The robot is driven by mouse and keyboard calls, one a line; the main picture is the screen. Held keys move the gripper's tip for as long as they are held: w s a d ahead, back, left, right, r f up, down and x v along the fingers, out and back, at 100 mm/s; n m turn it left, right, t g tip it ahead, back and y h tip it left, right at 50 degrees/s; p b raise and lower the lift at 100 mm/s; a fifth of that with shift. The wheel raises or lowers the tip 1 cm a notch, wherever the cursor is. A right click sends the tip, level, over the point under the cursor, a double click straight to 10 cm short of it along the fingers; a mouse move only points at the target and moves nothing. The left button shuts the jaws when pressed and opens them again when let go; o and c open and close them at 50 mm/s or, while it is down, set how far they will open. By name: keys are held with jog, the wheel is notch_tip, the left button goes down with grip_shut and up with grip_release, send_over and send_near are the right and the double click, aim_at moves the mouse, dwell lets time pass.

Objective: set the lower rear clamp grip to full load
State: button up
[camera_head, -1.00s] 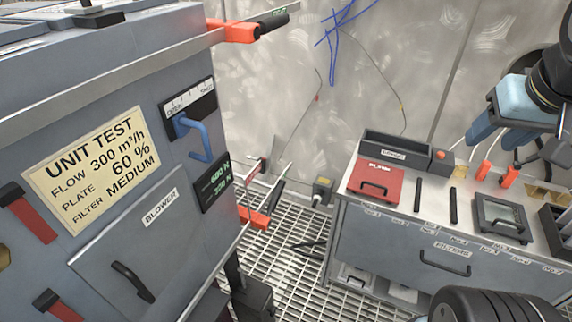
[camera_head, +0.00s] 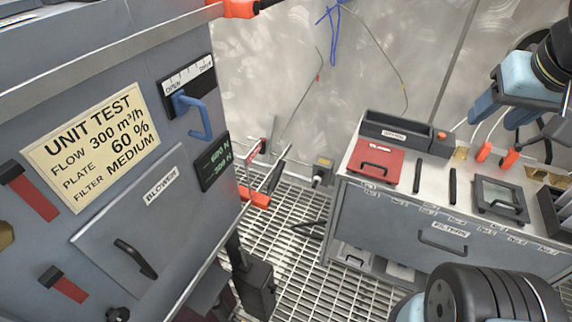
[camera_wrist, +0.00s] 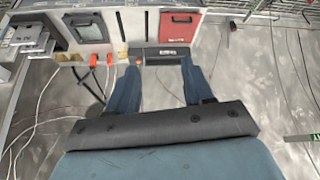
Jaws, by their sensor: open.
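The lower rear clamp (camera_head: 254,197) is orange with a thin bar. It sits low at the rear edge of the grey test unit (camera_head: 120,60), beside the floor grating. A second orange clamp (camera_head: 238,8) is at the unit's upper rear edge, cut by the frame. A small dark display (camera_head: 214,162) on the unit shows two green lines ending in N, too small to read surely. My gripper (camera_head: 495,118) is at the right, above the bench and far from the clamps. Its two blue fingers also show in the wrist view (camera_wrist: 160,88), spread apart with nothing between them.
The unit carries a blue lever (camera_head: 196,115), a blower panel (camera_head: 140,225) and red handles. A filter bench (camera_head: 400,215) at right bears a red case (camera_head: 375,167), a dark tray and tools. Grating (camera_head: 290,225) lies between; a dark box (camera_head: 255,288) stands by the unit.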

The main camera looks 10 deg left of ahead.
jog(key=w+a+f+g, duration=0.1)
jog(key=w+a+f, duration=0.1)
jog(key=w+a, duration=0.5)
jog(key=m+g+y, duration=0.2)
jog(key=g, duration=0.2)
send_over(278, 170)
jog(key=d, duration=0.2)
notch_tip(278, 170, down, 23)
jog(key=f, duration=0.4)
jog(key=a+f, duration=0.1)
jog(key=f, duration=0.4)
jog(key=a+f, duration=0.1)
jog(key=f, duration=0.3)
jog(key=shift+a+f, duration=0.15)
grip_shut()
